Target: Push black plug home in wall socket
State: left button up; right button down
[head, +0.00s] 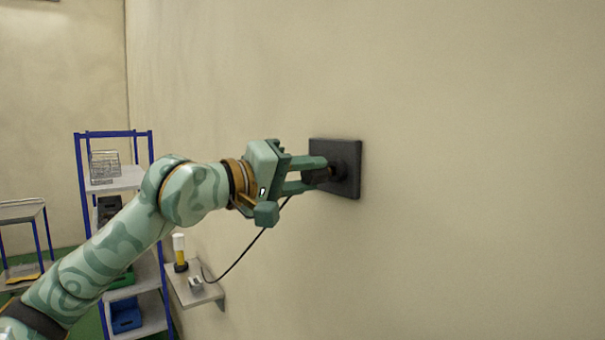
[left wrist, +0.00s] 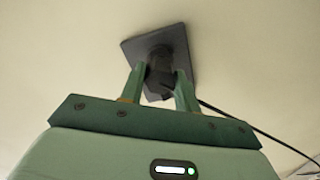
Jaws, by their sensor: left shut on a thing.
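The wall socket is a dark square plate (head: 349,160) on the beige wall; it also shows in the left wrist view (left wrist: 180,42). My left gripper (head: 318,172) is shut on the black plug (head: 316,177), close in front of the plate. In the left wrist view the plug (left wrist: 160,82) sits between the two green fingers, lined up with the dark round part of the socket. The fingers hide part of the plug, and I cannot tell how deep it sits. A black cord hangs from the plug. My right gripper is not in view.
A blue-framed rack (head: 128,178) stands at left. The wall right of the socket is bare.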

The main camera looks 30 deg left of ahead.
pick_arm(q)
jog(key=shift+p+x, duration=0.5)
jog(key=shift+x, duration=0.35)
jog(key=o, duration=1)
jog(key=shift+o, duration=0.2)
jog(key=shift+s, duration=0.1)
jog(key=shift+s+a+f+b, duration=0.15)
jog(key=shift+s+a+b, duration=0.1)
jog(key=shift+s+b, duration=0.4)
jog(key=b+v, duration=0.2)
jog(key=v, duration=0.2)
jog(key=shift+b, duration=0.3)
jog(key=shift+s+a+b, duration=0.25)
jog(key=shift+s+b, duration=0.05)
jog(key=shift+s, duration=0.4)
